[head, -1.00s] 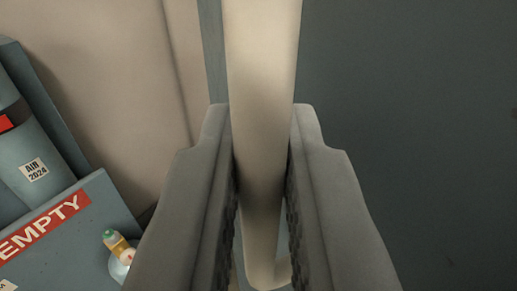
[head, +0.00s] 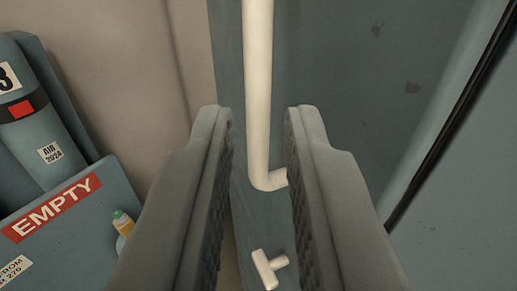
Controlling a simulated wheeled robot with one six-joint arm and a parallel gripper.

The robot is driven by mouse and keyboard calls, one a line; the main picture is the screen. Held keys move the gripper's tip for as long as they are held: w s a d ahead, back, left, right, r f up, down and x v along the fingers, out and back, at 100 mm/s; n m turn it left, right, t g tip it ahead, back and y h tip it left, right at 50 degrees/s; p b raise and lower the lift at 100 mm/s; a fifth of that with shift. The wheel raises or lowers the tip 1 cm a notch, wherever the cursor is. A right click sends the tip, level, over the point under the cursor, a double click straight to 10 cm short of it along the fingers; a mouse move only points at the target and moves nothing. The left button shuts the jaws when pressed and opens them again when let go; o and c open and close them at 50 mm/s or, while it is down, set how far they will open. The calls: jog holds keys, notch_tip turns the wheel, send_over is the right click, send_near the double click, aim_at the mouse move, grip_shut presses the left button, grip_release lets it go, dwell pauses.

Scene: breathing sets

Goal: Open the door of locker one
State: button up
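A cream bar handle (head: 258,90) runs down the blue-grey locker door (head: 340,70) and bends right at its lower end. A small cream T-shaped knob (head: 265,268) sits below it on the same blue-grey surface. My gripper (head: 259,118) is open, with a clear gap on both sides of the bar. The bar appears between the fingers in the picture but lies beyond the tips, and the fingers look empty. The right finger hides the end of the bar's bend. No locker number shows, and I cannot tell whether the door stands ajar.
A blue-grey rack marked EMPTY (head: 52,208) stands at the left with an air cylinder (head: 45,135) and a small yellow-capped item (head: 123,224). A beige wall (head: 130,70) is behind. A dark seam (head: 462,115) and another blue-grey panel (head: 470,190) are at the right.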

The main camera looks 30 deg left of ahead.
jog(key=v, duration=1)
jog(key=shift+s+d, duration=0.2)
jog(key=shift+s, duration=0.1)
